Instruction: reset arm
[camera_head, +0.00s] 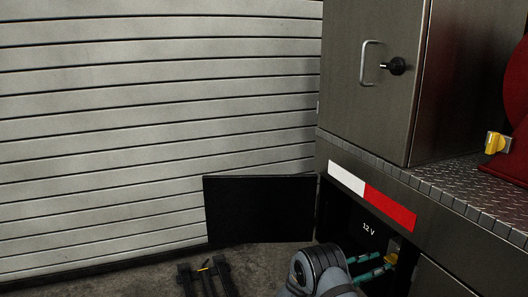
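A piece of my arm (320,274), grey with dark rings, rises into the bottom middle of the head camera view, in front of the belt loader's lower side. The end of my arm is below the picture. My gripper does not show, and neither does anything it might hold.
The belt loader's open 12 V compartment (345,213) holds teal connectors (366,272), close beside my arm. Its black door (260,208) stands open to the left. Dark parallel bars (224,278), perhaps chocks, lie on the floor. A slatted wall (150,110) stands behind. A grey cabinet (385,110) is above.

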